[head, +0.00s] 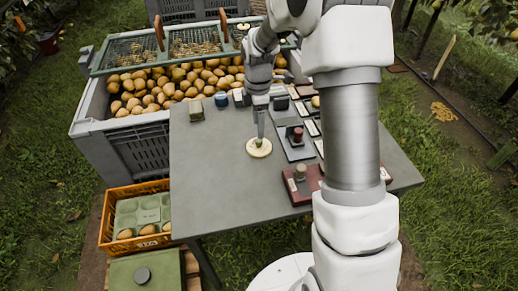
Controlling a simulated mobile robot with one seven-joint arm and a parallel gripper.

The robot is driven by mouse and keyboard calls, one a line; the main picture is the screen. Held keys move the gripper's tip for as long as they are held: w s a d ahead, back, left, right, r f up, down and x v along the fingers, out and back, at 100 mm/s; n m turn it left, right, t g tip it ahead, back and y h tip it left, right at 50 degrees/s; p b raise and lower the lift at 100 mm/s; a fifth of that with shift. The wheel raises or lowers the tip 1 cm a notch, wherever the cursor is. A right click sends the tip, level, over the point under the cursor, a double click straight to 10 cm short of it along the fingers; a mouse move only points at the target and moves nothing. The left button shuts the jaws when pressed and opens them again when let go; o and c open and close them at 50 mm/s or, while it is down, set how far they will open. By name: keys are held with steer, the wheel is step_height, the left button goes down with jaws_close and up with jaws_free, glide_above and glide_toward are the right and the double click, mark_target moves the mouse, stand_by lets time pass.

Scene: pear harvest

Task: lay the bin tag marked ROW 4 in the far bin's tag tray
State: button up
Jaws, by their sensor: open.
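My gripper (260,137) points straight down over the grey table, its tips just above or at a round cream disc (259,149). I cannot tell whether they touch it. The fingers look narrow from here; nothing is clearly held. Several small pale cards or labels, one of them (312,128), lie in dark holders right of the gripper, partly hidden by my arm. Their print is too small to read, so I cannot tell which is ROW 4. A grey bin (108,140) full of pears stands behind the table; another grey bin (190,12) is farther back. I cannot make out a tag tray.
A dark tray (293,150) with a red-knobbed tool and a dark red box (299,186) are on the table's right. A green block (196,110) and blue jar (221,99) stand at its back edge. An orange crate (108,236) is lower left. The table's left front is clear.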

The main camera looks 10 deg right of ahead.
mark_target(259, 144)
steer(key=f+b, duration=0.1)
steer(key=f, duration=0.5)
steer(key=shift+w+d+f+b, duration=0.15)
steer(key=shift+w+f+b, duration=0.05)
steer(key=shift+b, duration=0.15)
steer(key=shift+r, duration=0.1)
jaws_close()
